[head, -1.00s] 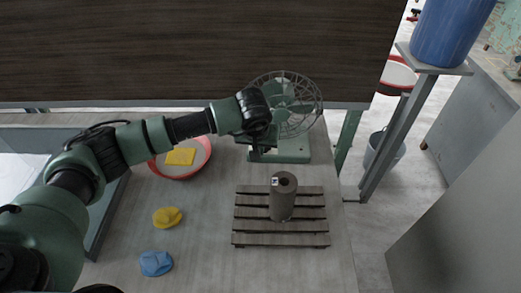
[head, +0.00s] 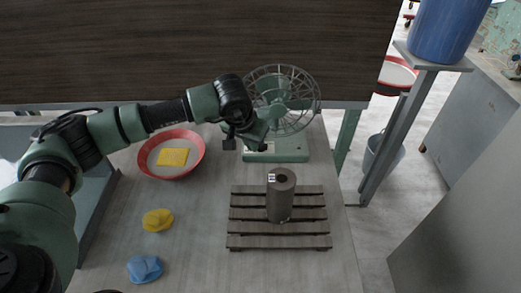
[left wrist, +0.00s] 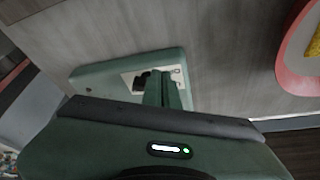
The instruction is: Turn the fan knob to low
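The green desk fan (head: 283,98) with a round wire cage stands at the back of the table, on a flat green base (head: 290,151). In the left wrist view the base (left wrist: 95,82) bears a pale control plate (left wrist: 178,74) with a dark knob (left wrist: 143,80) on it. My left gripper (head: 247,147) is at the left front of the base. In the left wrist view its two green fingers (left wrist: 164,78) are together, beside the knob and partly covering the plate. I cannot tell if they touch the knob. The knob's setting is not readable. My right gripper is out of view.
A red-rimmed tray (head: 202,160) with a yellow block (head: 173,157) lies left of the fan. A dark cylinder (head: 281,200) stands on a slatted rack (head: 243,215) in front. Yellow (head: 158,220) and blue (head: 145,269) lumps lie at front left. A dark panel (head: 180,50) is behind.

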